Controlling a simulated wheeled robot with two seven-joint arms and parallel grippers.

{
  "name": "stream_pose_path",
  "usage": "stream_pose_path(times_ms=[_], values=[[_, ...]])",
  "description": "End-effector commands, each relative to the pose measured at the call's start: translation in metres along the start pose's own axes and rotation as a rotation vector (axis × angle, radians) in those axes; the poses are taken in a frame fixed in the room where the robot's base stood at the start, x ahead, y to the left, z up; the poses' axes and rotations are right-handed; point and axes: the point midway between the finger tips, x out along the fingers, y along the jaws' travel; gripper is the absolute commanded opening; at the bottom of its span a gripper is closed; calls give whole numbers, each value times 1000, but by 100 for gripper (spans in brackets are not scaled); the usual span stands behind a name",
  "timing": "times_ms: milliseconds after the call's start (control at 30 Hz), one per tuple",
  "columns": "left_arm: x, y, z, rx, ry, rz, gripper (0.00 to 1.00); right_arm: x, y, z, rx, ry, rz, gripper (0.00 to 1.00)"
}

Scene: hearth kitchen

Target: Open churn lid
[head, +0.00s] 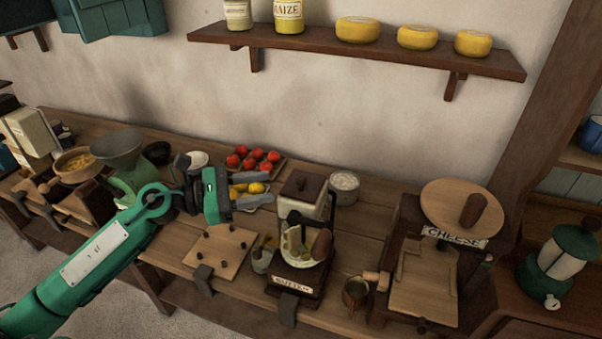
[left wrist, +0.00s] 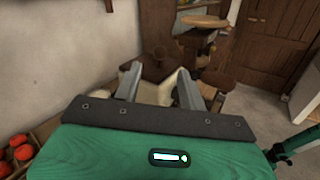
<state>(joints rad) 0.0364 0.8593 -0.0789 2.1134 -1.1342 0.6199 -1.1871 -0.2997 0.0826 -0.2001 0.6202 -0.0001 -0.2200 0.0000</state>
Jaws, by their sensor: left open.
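The churn is a cream box-like body (head: 298,207) with a dark brown lid (head: 303,184) on top, standing on a dark base with a small label that is hard to read. The lid appears to lie flat on it. My left gripper (head: 262,190) is open and empty, just left of the lid at about its height, with its fingers pointing right toward it. In the left wrist view, the gripper's fingers (left wrist: 159,75) stand apart with the cream body (left wrist: 149,92) showing between and beyond them. I cannot tell whether they touch it. My right gripper is not in view.
A tray of tomatoes (head: 252,158) and yellow fruit lie behind the left gripper. A wooden board (head: 220,250) is in front. A bowl of white stuff (head: 344,184), a copper mug (head: 355,292) and a cheese press (head: 425,270) stand to the right. A shelf (head: 360,50) hangs above.

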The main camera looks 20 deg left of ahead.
Motion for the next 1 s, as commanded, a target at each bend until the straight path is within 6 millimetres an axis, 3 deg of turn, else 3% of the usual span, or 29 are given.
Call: stream_pose_path(times_ms=[300,500,933,1000], values=[[57,1,6,-1,-4,0,41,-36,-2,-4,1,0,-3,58],[82,1,4,-1,-3,0,41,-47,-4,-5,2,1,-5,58],[90,0,0,-1,0,0,41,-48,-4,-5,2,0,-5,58],[90,0,0,-1,0,0,27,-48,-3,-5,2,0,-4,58]])
